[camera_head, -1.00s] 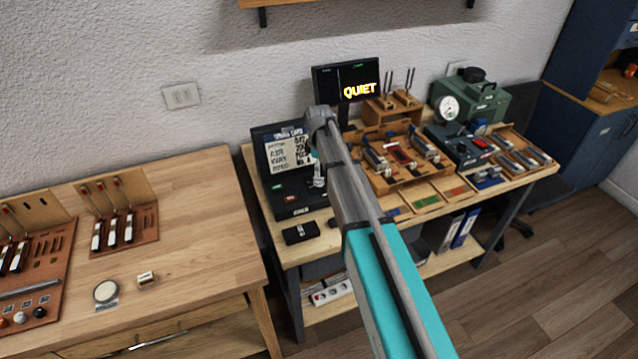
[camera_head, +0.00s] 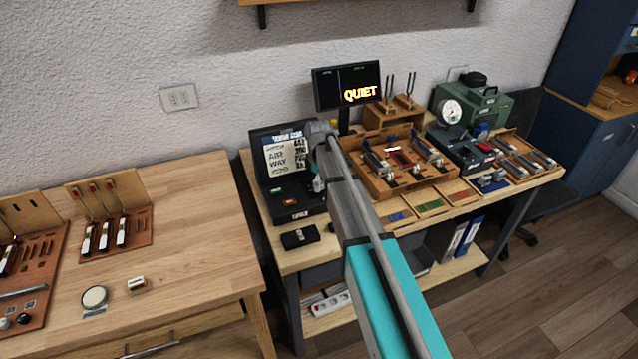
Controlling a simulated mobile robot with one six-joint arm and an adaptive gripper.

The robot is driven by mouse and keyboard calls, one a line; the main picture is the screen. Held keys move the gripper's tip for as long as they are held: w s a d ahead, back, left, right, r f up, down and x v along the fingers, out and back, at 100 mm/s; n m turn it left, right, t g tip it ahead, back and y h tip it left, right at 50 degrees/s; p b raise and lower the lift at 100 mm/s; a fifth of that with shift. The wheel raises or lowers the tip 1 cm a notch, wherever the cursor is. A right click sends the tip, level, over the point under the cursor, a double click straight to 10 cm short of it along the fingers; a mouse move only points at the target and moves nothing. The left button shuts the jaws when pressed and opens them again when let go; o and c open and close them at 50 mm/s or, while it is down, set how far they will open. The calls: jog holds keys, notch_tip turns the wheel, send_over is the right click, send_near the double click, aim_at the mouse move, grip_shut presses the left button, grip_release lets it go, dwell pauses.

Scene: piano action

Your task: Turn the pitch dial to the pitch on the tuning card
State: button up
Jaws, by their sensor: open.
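The tuning card (camera_head: 288,154) is a white sheet with dark print, standing upright at the back of a black box (camera_head: 290,213) on the right bench. Its words "AIR" and "WAY" show, but its figures are too blurred to read surely. The box's top carries a small lit orange-red spot (camera_head: 289,203) and other small controls. I cannot pick out the pitch dial; it may be hidden by my arm or too small. My gripper (camera_head: 318,185) is open and points down over the right part of the box. I cannot tell whether it touches anything.
A monitor (camera_head: 346,86) reading "QUIET" stands behind. Wooden trays (camera_head: 400,184), tuning forks (camera_head: 408,90) and a green machine (camera_head: 485,105) with a round gauge fill the bench's right. A small black block (camera_head: 300,237) lies in front of the box. A wooden table (camera_head: 190,200) stands left.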

jog(key=shift+c, duration=0.3)
jog(key=c, duration=1.1)
jog(key=shift+m, duration=0.5)
jog(key=m, duration=0.2)
jog(key=shift+m, duration=0.3)
jog(key=m, duration=0.3)
jog(key=shift+s+m, duration=0.1)
jog(key=shift+m, duration=0.3)
jog(key=m, duration=0.4)
jog(key=shift+m, duration=2.2)
